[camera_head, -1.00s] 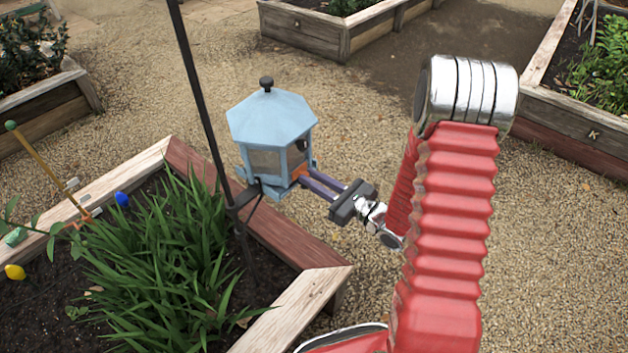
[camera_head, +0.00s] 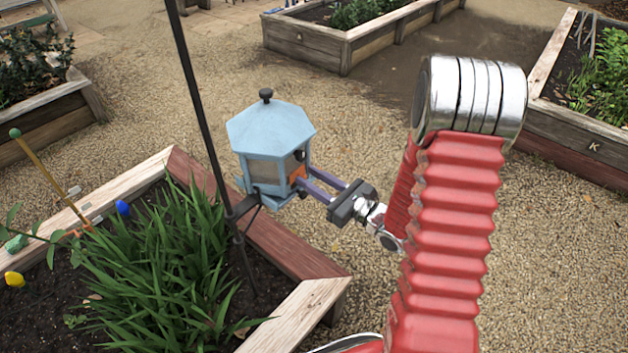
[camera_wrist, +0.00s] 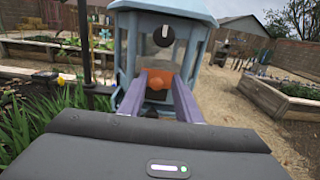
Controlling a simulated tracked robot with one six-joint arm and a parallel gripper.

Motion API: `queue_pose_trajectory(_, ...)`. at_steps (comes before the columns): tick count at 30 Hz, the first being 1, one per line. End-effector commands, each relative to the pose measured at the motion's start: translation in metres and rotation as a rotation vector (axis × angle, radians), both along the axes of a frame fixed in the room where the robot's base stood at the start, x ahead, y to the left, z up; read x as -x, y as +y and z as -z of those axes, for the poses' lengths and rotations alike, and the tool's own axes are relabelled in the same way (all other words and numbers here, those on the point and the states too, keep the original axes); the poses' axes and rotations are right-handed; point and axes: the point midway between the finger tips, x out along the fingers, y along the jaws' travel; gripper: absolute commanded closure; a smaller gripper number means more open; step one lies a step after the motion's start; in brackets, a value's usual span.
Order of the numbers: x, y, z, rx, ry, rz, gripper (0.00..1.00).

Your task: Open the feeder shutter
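The feeder (camera_head: 268,140) is a light blue, many-sided house with a domed roof and a dark knob, held by a bracket on a dark pole. Its orange shutter part (camera_head: 298,175) is low on the side facing my gripper. My gripper (camera_head: 305,181) reaches in from the right with two purple fingers. In the wrist view, the orange part (camera_wrist: 158,84) sits between the fingertips and seems to touch both. A dark round opening (camera_wrist: 164,36) shows above it. The fingertips' exact contact is too small to see.
The pole (camera_head: 205,110) stands left of the feeder. Below it is a wooden raised bed (camera_head: 300,313) with long green leaves (camera_head: 165,260). Other raised beds (camera_head: 365,50) stand behind and to the right. Open gravel (camera_head: 550,260) lies between them.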

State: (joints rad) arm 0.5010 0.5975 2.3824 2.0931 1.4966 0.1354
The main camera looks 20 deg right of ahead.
Motion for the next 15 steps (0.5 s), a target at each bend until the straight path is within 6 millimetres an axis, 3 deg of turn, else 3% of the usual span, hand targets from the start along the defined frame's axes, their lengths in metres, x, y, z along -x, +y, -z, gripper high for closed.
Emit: queue_pose_trajectory(15,0.0091,-0.0038,0.0028,0.000,0.008,-0.003,0.65)
